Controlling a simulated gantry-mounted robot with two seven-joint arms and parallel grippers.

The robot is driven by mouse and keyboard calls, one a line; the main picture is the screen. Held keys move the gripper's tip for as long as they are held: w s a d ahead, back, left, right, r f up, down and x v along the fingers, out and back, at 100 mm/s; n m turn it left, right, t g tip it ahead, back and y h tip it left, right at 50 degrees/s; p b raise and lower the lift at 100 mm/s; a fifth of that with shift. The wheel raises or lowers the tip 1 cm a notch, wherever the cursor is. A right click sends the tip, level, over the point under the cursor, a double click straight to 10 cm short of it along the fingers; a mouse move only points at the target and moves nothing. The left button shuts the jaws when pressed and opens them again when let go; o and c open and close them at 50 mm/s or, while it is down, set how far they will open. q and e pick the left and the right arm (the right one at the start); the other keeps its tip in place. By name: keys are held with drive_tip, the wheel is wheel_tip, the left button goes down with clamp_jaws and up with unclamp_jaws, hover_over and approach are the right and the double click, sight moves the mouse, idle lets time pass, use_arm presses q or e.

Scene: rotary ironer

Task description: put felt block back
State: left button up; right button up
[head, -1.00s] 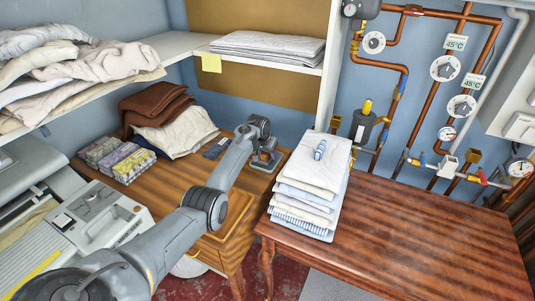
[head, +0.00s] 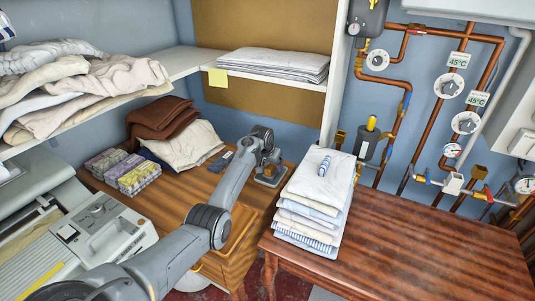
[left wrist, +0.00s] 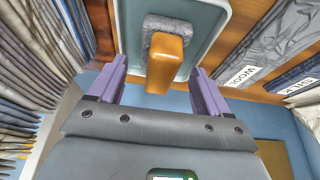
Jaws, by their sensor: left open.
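The felt block (left wrist: 167,50), a grey fuzzy pad with an orange handle, is in the left wrist view. It sits on a shallow tray with a pale rim (left wrist: 125,35). My left gripper (left wrist: 158,72) is open, with one purple finger on each side of the handle and gaps showing. I cannot tell how deep the fingers reach. In the head view my left gripper (head: 269,165) is low over the wooden cabinet, at the tray (head: 270,179); the block is hidden there. My right gripper is not in view.
A tall stack of folded linen (head: 312,210) stands close to the right of my left gripper. Cloths labelled WOOL (left wrist: 243,76) and SILK (left wrist: 298,87) lie by the tray.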

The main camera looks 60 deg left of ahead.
use_arm(q)
drive_tip(key=v, duration=0.9)
drive_tip(key=shift+d+r+p, duration=0.15)
drive_tip(key=shift+r+p, duration=0.2)
drive_tip(key=shift+p, duration=0.1)
drive_tip(key=shift+s, duration=0.1)
